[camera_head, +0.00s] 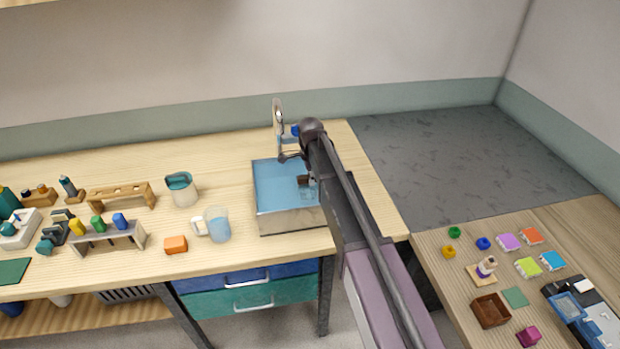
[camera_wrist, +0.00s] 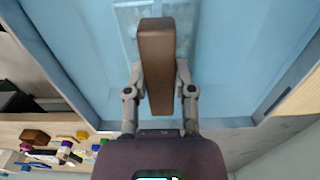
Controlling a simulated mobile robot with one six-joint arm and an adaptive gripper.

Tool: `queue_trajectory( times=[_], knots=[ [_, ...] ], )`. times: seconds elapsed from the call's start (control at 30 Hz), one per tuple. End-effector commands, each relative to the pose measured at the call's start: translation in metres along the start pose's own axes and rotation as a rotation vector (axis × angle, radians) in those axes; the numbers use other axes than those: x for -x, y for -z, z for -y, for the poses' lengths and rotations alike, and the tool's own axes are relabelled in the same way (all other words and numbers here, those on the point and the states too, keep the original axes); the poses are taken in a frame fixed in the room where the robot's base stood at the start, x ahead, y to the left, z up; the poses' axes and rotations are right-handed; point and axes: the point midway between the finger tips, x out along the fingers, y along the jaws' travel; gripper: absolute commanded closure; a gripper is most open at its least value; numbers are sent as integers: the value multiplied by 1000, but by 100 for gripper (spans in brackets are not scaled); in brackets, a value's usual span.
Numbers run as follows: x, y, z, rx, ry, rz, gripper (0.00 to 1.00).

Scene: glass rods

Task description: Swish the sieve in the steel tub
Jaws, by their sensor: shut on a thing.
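The steel tub (camera_head: 291,223) stands near the right end of the wooden bench and holds blue water. Its blue-looking inner wall and rim (camera_wrist: 52,62) also show in the wrist view. My gripper (camera_wrist: 157,78) is shut on the brown block-like handle of the sieve (camera_wrist: 156,45), with one finger on each side. In the head view the brown handle and pale basket of the sieve (camera_head: 306,183) show inside the tub, near its right side. Pale basket lines show under the handle in the wrist view, blurred by the water. My arm partly covers the tub's right side.
A jug of blue liquid (camera_head: 217,225), an orange block (camera_head: 176,244) and a teal-topped pot (camera_head: 182,188) stand to the left. A lower table (camera_head: 455,290) with small coloured items is at the right.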

Motion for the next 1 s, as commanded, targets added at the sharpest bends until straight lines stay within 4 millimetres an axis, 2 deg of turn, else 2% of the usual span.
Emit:
queue_trajectory(
  times=[0.27, 1.0],
  knots=[
    [0, -3, 0, 0, 0, 0, 100],
    [0, -39, 0, 0, 0, 0, 100]
  ],
)
